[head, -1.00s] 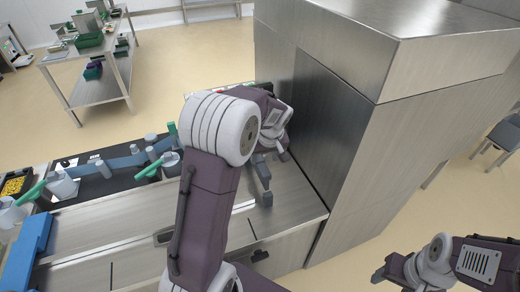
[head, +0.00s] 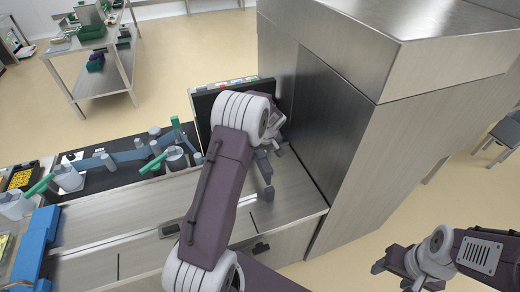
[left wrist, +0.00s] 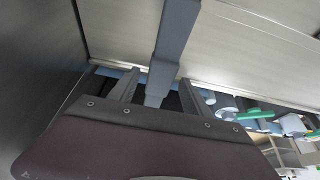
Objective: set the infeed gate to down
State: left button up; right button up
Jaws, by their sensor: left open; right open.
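My left gripper (head: 268,172) is open over the right end of the steel infeed table, just left of the machine's tall housing. In the left wrist view its two fingers (left wrist: 158,92) stand apart. A dark grey bar (left wrist: 172,45) runs down into the space between them, apparently unclamped; I cannot tell whether it is the infeed gate's handle. The gate itself and its position are not clear in either view, and my left arm hides part of the table. My right gripper (head: 392,266) is open and empty at the lower right, away from the machine.
The steel table (head: 125,222) extends left from the housing (head: 345,110). A dark upright panel (head: 203,103) with coloured marks along its top stands behind my left arm. A black conveyor (head: 115,178) with blue guides and green-handled containers lies to the left. A steel shelf (head: 108,70) stands farther back.

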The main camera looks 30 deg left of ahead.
pick_arm(q)
grip_shut()
dwell(1.4)
